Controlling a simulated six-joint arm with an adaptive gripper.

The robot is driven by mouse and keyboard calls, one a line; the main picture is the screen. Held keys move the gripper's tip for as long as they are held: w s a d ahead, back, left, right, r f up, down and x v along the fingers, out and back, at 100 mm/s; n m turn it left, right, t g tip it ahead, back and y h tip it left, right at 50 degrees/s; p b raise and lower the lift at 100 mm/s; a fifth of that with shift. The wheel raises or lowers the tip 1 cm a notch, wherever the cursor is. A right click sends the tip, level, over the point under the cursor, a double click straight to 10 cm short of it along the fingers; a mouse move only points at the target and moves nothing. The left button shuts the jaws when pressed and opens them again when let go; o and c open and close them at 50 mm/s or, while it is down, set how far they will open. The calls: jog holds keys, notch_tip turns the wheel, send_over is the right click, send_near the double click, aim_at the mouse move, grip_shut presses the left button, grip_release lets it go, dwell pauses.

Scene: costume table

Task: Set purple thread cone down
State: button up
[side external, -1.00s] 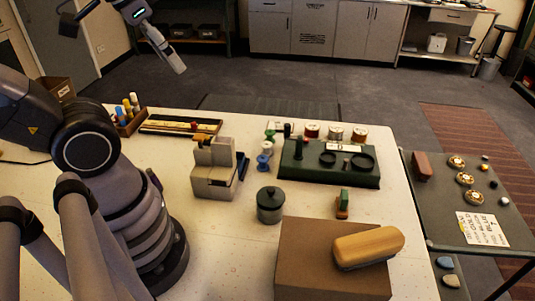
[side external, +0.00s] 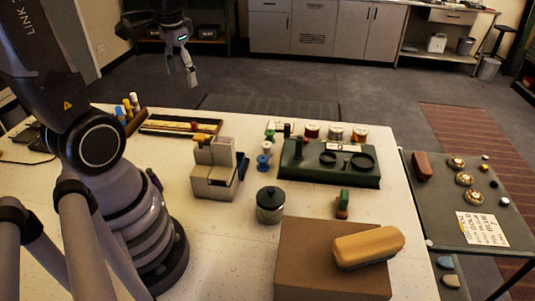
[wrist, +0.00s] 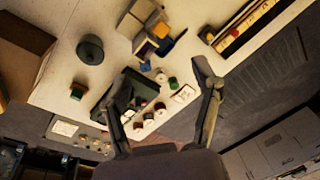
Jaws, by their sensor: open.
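My gripper (side external: 191,78) is raised in the air above the far side of the table in the side view. Its two fingers stand apart with nothing between them in the wrist view (wrist: 160,88). A small purple patch (wrist: 147,49) shows beside the grey stepped block (wrist: 139,18) in the wrist view; it may be the purple thread cone, but its shape is unclear.
A dark green tray (side external: 306,174) with thread spools behind it stands at the back right. A lidded pot (side external: 270,204), a brown box (side external: 310,275) with a brush (side external: 368,246) on it, and an open wooden box (side external: 131,124) with colored pieces are on the table.

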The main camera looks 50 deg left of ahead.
jog(key=s+a+f+n+g+h, duration=0.1)
jog(key=s+a+f+g, duration=0.15)
jog(key=a+f, duration=0.4)
jog(key=n+g+h, duration=0.1)
jog(key=g+h, duration=0.1)
jog(key=g, duration=0.1)
send_near(147, 169)
jog(key=shift+t, duration=0.25)
jog(key=x, duration=0.6)
jog(key=shift+s+d+f, duration=0.1)
jog(key=shift+s+f, duration=0.2)
jog(key=shift+w+x, duration=0.15)
jog(key=shift+x, duration=1.45)
jog(key=shift+w+x, duration=0.1)
jog(key=shift+x, duration=1.45)
jog(key=shift+d+f, duration=0.1)
grip_shut()
